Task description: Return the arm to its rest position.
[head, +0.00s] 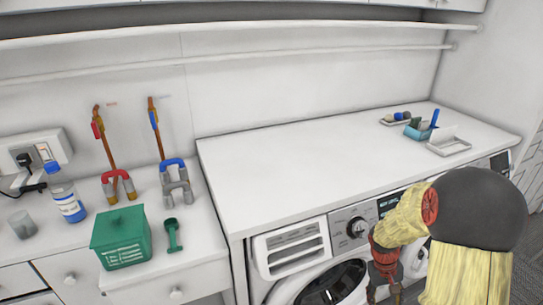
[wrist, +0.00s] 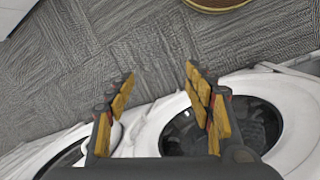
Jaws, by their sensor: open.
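My arm with yellow and black covers reaches in from the right of the head view, in front of the washing machines. My gripper (wrist: 159,76) shows in the wrist view with its yellow-padded fingers spread apart and nothing between them. It points toward the grey carpet floor (wrist: 100,50), beside the round machine doors. In the head view the red and dark wrist part hangs low in front of the right machine, and the fingertips are hard to make out there.
The white counter (head: 290,165) above the machines is mostly clear. A blue caddy (head: 420,131) and white tray (head: 449,146) stand at its far right. On the left surface are a green box (head: 121,240), a green scoop (head: 173,236), a bottle (head: 66,195) and two forked tools (head: 118,187) (head: 174,178).

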